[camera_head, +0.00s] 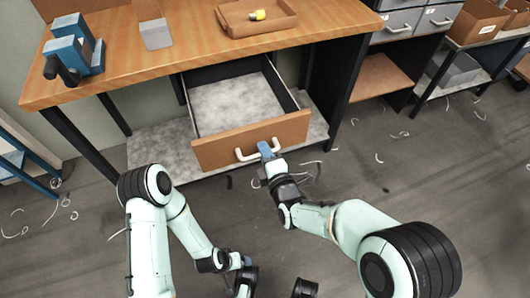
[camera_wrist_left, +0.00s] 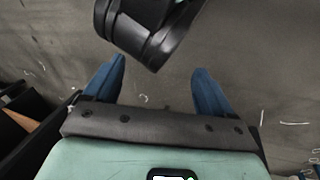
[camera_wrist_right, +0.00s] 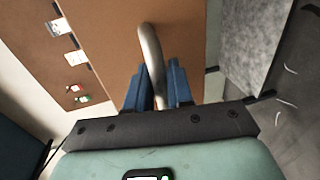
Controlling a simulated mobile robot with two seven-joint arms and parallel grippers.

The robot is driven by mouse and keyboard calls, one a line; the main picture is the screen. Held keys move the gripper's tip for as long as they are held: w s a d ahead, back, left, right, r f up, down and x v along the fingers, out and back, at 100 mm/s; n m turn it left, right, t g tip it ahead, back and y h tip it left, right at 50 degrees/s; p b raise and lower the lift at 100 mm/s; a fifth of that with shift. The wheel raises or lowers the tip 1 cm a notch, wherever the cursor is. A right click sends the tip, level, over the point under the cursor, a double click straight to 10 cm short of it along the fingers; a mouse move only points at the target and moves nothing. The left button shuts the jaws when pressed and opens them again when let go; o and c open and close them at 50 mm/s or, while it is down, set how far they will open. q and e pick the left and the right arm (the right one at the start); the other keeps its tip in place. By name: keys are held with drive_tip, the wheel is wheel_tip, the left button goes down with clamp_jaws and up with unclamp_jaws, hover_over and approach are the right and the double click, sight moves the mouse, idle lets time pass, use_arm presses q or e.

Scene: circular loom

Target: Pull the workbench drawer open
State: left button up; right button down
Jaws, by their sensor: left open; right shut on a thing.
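The workbench drawer (camera_head: 252,140) is pulled far out under the wooden workbench (camera_head: 200,50). Its inside is grey and looks empty. A pale bar handle (camera_head: 243,155) sits on its wooden front. My right gripper (camera_head: 265,148) is shut on the handle near its right end. In the right wrist view the curved metal handle (camera_wrist_right: 151,55) runs between the blue fingers (camera_wrist_right: 158,85). My left gripper (camera_wrist_left: 158,88) is open and empty, its fingers wide apart over the floor. In the head view it is low, near the bottom edge, and partly hidden.
A blue vise-like tool (camera_head: 72,48) and a wooden tray (camera_head: 257,17) with a yellow item stand on the bench top. Grey drawer cabinets (camera_head: 410,20) and a shelf with boxes are at the right. Pale shavings (camera_head: 400,134) lie on the open floor.

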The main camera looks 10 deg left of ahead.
drive_tip(key=c, duration=1.2)
unclamp_jaws()
drive_tip(key=shift+o, duration=0.2)
use_arm(q)
drive_tip(key=shift+g, duration=0.5)
drive_tip(key=s, duration=0.1)
drive_tip(key=s+d+r+p, duration=0.1)
drive_tip(key=s+r+p, duration=0.1)
drive_tip(key=shift+d+r, duration=0.2)
drive_tip(key=shift+d, duration=0.05)
use_arm(e)
drive_tip(key=v, duration=1.3)
drive_tip(key=shift+s+d+r, duration=0.1)
